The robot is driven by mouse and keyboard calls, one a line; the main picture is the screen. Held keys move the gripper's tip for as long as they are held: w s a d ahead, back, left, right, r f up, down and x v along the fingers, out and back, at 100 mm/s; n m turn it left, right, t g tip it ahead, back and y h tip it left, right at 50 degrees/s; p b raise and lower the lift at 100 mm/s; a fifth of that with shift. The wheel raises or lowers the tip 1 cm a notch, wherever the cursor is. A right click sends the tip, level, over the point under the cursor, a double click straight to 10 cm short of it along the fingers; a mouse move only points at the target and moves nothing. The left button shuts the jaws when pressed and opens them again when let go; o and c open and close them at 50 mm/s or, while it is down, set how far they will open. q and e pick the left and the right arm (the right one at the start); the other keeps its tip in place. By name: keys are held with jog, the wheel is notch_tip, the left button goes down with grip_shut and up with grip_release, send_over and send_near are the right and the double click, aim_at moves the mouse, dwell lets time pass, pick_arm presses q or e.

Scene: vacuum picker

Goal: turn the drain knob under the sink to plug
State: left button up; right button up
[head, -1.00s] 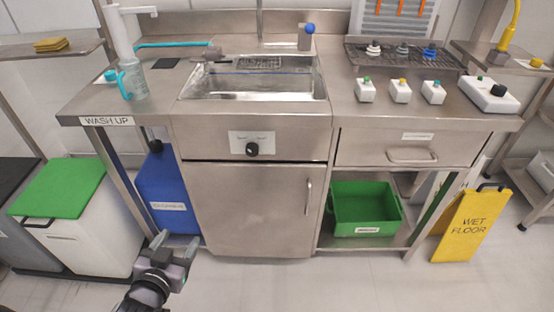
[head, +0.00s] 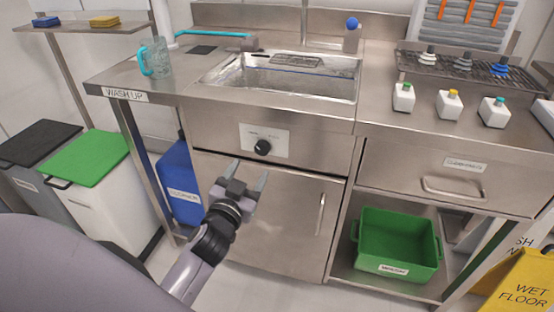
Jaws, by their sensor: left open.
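The drain knob (head: 263,147) is a black round knob on a white plate (head: 279,139) with small markings, on the steel panel under the sink (head: 282,82). The markings are too small to read. My left gripper (head: 245,172) is open and empty, its two fingers pointing up. In the picture it is just below and slightly left of the knob, in front of the cabinet door, and apart from the knob. My right gripper is not in view.
The cabinet door (head: 275,220) has a vertical handle (head: 320,214) at its right. A green crate (head: 398,243) sits on the lower shelf to the right. A blue container (head: 180,183) and a green-lidded bin (head: 92,158) stand at left. A yellow wet floor sign (head: 522,288) stands at far right.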

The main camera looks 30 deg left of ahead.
aim_at(261, 151)
pick_arm(q)
jog(key=shift+x, duration=3.55)
jog(key=c, duration=1.1)
